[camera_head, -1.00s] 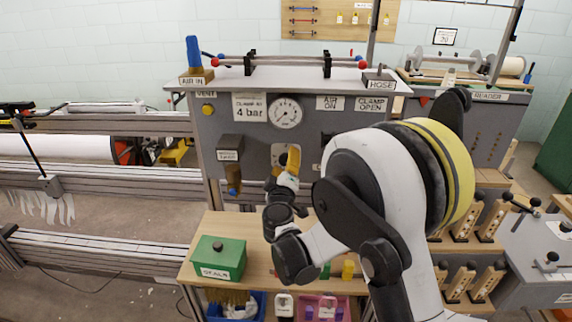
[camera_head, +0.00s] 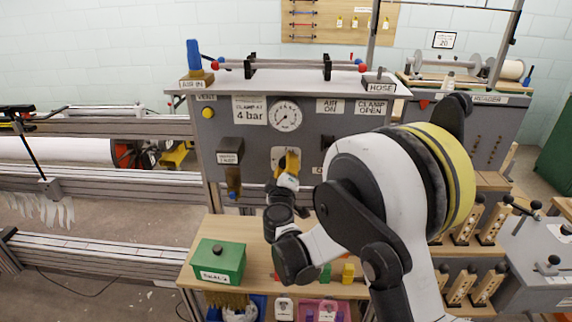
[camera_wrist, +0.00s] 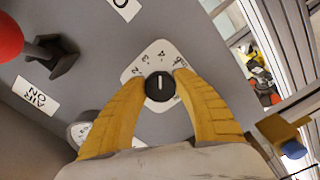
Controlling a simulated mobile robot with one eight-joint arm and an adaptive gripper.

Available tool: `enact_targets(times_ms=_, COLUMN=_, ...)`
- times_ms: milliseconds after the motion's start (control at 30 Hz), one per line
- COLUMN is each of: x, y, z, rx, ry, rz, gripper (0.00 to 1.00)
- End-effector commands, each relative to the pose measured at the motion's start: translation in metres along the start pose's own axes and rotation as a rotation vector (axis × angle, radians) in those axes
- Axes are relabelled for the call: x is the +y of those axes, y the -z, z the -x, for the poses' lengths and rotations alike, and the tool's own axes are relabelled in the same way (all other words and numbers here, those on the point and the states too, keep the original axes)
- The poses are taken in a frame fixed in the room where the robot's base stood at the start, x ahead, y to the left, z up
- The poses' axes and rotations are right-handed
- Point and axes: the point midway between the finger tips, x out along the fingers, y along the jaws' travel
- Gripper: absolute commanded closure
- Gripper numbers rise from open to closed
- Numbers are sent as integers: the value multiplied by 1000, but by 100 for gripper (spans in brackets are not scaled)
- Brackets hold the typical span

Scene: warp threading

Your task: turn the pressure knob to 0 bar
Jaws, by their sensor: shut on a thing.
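The pressure knob (camera_wrist: 160,87) is a round black knob with a white pointer line, on a pale numbered dial plate (camera_wrist: 136,72) of the grey panel. In the wrist view its line points almost straight up the picture, towards the numbers around 4. My gripper (camera_wrist: 161,80) has yellow fingers, one on each side of the knob, shut on it. In the head view my gripper (camera_head: 290,160) is at the dial plate and hides the knob. The round pressure gauge (camera_head: 286,116) is above it; its needle reading is too small to tell.
A label reading "CLAMP AT 4 bar" (camera_head: 250,110) is left of the gauge. A grey box with a blue-tipped brown handle (camera_head: 233,180) sits left of the dial. A green box (camera_head: 219,262) stands on the wooden shelf below.

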Motion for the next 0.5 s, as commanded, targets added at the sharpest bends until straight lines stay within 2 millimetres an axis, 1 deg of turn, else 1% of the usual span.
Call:
enact_targets(times_ms=267, x=0, y=0, z=0, rx=0, ry=0, rz=172, gripper=96)
enact_targets(times_ms=500, x=1, y=0, z=0, rx=0, ry=0, rz=396, gripper=96)
